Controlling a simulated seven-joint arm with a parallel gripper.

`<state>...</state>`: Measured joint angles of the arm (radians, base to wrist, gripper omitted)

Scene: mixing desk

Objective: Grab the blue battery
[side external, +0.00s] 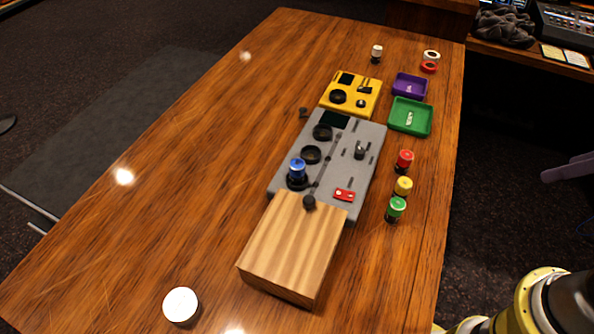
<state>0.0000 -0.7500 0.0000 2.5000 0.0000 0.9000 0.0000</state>
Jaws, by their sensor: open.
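The blue battery (298,168) stands upright at the left side of the grey mixing panel (335,190). Its dark lower end sits in or on a round black holder (297,183); I cannot tell how deep it goes. Nothing touches the battery from above. My gripper is not in the side external view; only part of my own arm shows at the bottom right corner.
A striped wooden block (295,245) stands close in front of the battery. Red (404,161), yellow (403,187) and green (396,209) batteries stand right of the panel. A yellow box (352,93), green tray (411,117) and purple tray (410,86) lie behind. The table's left side is mostly clear.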

